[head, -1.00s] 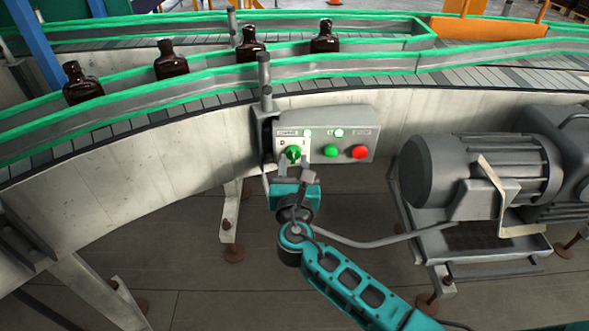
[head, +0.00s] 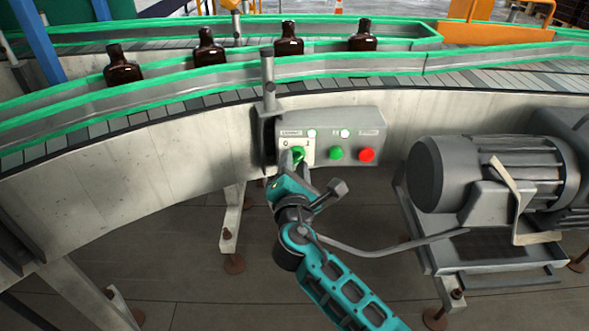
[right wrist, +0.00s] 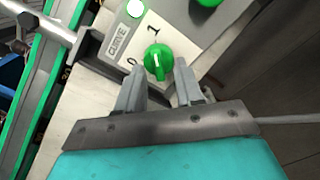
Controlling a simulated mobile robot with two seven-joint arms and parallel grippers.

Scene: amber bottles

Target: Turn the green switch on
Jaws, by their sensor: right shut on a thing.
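The green switch (head: 299,154) is a knob on a pale plate marked 0 and 1, on the left of the grey control box (head: 362,126). My right gripper (head: 294,158) is at it from below, tilted. In the right wrist view, the switch (right wrist: 157,60) sits at the fingertips of my right gripper (right wrist: 157,82), with one finger on either side. The fingers are shut on it. The knob's ridge, with a white mark, lines up roughly with the 1 above it in that view. The fingers partly hide the knob in the head view. My left gripper is not in view.
A green button (head: 336,154) and a red button (head: 367,155) are right of the switch, with lit lamps above. A post (head: 268,80) stands left of the box. A grey motor (head: 490,180) is at right. Several amber bottles (head: 289,39) stand on the conveyor behind.

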